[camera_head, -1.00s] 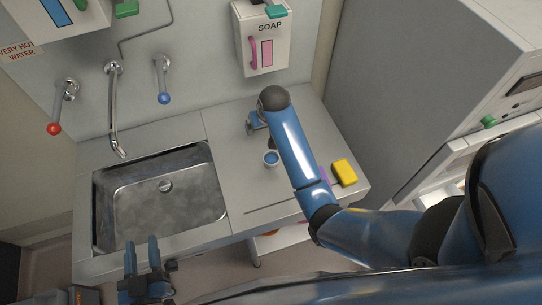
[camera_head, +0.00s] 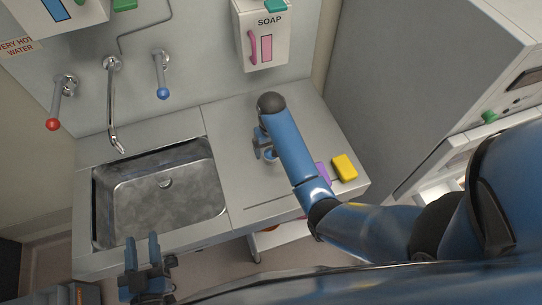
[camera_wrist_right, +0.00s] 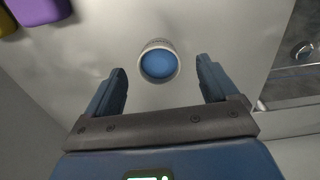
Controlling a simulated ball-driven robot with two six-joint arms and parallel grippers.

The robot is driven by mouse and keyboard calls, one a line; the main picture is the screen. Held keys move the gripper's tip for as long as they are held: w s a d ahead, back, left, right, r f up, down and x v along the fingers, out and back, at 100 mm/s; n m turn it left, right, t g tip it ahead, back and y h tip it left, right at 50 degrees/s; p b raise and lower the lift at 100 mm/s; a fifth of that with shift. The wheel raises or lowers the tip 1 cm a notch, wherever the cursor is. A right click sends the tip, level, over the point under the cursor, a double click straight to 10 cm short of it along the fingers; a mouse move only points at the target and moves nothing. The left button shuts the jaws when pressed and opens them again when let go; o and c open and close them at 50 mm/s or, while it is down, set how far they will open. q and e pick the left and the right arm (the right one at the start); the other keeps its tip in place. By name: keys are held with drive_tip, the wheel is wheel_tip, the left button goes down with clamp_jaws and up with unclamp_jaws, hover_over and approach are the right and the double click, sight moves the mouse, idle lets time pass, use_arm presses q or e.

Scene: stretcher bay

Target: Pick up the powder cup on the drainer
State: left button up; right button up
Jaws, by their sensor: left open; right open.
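The powder cup, a small pale cup with blue contents, stands on the drainer (camera_head: 235,180) right of the sink. In the right wrist view the cup (camera_wrist_right: 159,62) shows from above, centred between the fingertips and a little beyond them, apart from both. In the head view my right arm and gripper hide most of it. My right gripper (camera_head: 262,147) is open and empty, close to the cup. My left gripper (camera_head: 142,242) is open and empty in front of the sink's near edge.
A yellow block (camera_head: 344,167) and a purple block (camera_head: 322,172) lie on the drainer right of my right arm. The steel sink (camera_head: 165,205) is to the left, with a tap (camera_head: 114,110) behind it. A soap dispenser (camera_head: 262,40) hangs on the wall. A grey cabinet (camera_head: 400,80) bounds the right.

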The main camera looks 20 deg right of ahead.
drive_tip(key=f, duration=0.1)
drive_tip(key=f+p, duration=0.1)
drive_tip(key=f, duration=0.1)
drive_tip(key=shift+w+d+f, duration=0.1)
drive_tip(key=shift+w+f, duration=0.1)
drive_tip(key=shift+w, duration=0.2)
drive_tip(key=shift+f, duration=0.7)
drive_tip(key=c, duration=1)
drive_tip(key=shift+c, duration=0.3)
drive_tip(key=shift+r+p, duration=0.2)
drive_tip(key=shift+p, duration=0.1)
